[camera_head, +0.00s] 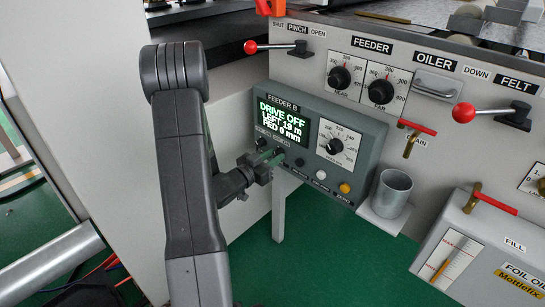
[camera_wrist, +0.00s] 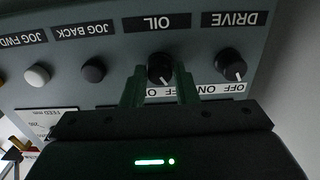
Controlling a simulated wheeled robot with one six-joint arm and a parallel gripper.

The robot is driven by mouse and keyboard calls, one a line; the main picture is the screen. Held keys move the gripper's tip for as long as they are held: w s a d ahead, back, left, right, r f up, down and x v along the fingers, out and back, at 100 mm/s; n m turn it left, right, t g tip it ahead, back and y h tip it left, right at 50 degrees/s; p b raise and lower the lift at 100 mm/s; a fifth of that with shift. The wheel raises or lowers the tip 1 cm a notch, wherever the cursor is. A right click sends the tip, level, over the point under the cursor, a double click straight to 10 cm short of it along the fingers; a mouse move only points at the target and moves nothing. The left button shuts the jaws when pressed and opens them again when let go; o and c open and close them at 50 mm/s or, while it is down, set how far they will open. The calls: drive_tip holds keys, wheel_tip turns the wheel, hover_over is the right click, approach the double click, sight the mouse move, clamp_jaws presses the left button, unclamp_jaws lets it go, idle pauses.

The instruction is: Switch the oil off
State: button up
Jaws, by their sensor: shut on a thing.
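My gripper (camera_head: 265,162) is at the lower left of the grey FEEDER B box (camera_head: 370,150), its fingers pointing at the row of controls. In the wrist view, which shows the panel upside down, the two green-lit fingers of my gripper (camera_wrist: 160,88) are shut on the black OIL knob (camera_wrist: 160,66), one on each side. Its ON and OFF marks are partly covered by the fingers, and I cannot tell its pointer's setting for sure. The box's screen (camera_head: 283,124) shows DRIVE OFF and FED 0 mm.
The DRIVE knob (camera_wrist: 230,63) sits close beside the OIL knob, its pointer towards OFF. On the other side are the black JOG BACK button (camera_wrist: 94,69) and the white JOG FWD button (camera_wrist: 37,75). A metal cup (camera_head: 391,194) and red-handled levers stand to the right.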

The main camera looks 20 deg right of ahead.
drive_tip(key=o, duration=1)
drive_tip(key=p+v, duration=0.1)
drive_tip(key=v, duration=1.3)
drive_tip(key=shift+d+f, duration=0.1)
drive_tip(key=shift+d, duration=0.1)
drive_tip(key=b+x, duration=0.1)
drive_tip(key=x, duration=1.2)
drive_tip(key=shift+w+d, duration=0.2)
drive_tip(key=shift+d, duration=0.1)
